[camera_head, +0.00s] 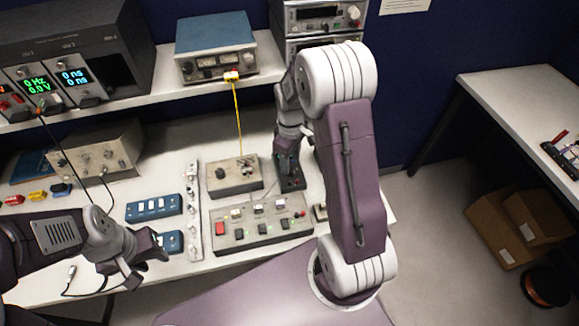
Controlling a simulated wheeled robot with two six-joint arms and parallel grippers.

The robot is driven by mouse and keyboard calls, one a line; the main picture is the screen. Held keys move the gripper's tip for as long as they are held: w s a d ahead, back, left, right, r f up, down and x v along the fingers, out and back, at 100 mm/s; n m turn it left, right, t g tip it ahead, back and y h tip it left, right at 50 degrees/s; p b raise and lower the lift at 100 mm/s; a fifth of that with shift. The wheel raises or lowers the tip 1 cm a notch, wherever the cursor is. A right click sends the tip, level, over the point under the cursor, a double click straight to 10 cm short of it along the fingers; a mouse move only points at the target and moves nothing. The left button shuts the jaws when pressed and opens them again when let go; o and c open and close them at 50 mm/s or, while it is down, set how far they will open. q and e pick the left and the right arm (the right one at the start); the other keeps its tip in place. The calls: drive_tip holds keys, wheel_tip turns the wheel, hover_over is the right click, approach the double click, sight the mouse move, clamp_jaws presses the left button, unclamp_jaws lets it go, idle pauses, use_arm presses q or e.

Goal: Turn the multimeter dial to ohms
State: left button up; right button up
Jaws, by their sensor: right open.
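A small dark device (293,183), which may be the multimeter, lies on the bench under my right gripper. Its dial and markings cannot be made out, as the gripper covers much of it. My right gripper (288,165) points down at this device, open; whether it touches the device cannot be told. My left gripper (146,262) is at the front left of the bench, beside the blue switch boxes, with its fingers apart and nothing between them.
A grey panel with buttons (262,236) and a beige box (226,187) with a yellow cable stand left of the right gripper. Blue switch boxes (153,208) and a white strip (193,225) lie nearer the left gripper. A shelf (176,82) with instruments runs behind.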

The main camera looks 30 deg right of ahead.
sight(291, 169)
wheel_tip(291, 169, down, 4)
drive_tip(key=shift+w+f, duration=0.1)
clamp_jaws()
